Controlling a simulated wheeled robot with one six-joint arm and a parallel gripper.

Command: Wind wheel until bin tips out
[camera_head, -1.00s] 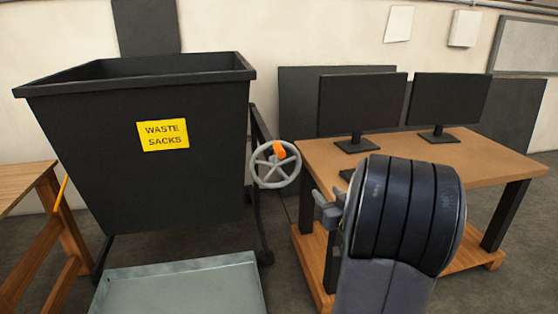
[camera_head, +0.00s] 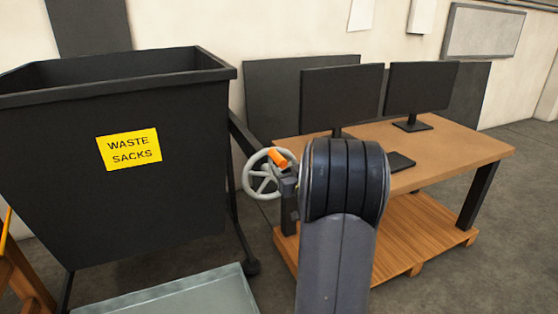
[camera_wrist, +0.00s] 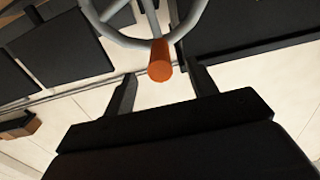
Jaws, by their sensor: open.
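The black bin (camera_head: 150,210) with a yellow "WASTE SACKS" label (camera_head: 129,149) stands upright on its frame at the left. The grey spoked wheel (camera_head: 247,183) is at the bin's right side, with an orange handle (camera_head: 278,157) near its upper right rim. The wheel also shows at the top of the wrist view (camera_wrist: 119,40), where the orange handle (camera_wrist: 160,62) points toward the camera. My gripper (camera_wrist: 157,80) is open, with one finger on each side of the handle's end and a gap on both sides. In the head view my arm partly hides the gripper (camera_head: 288,186).
A wooden table (camera_head: 450,150) with two monitors (camera_head: 341,98) stands close to the right of the wheel, over a wooden lower shelf (camera_head: 425,240). A grey tray (camera_head: 190,295) lies in front of the bin. A wooden bench edge (camera_head: 25,285) shows at lower left.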

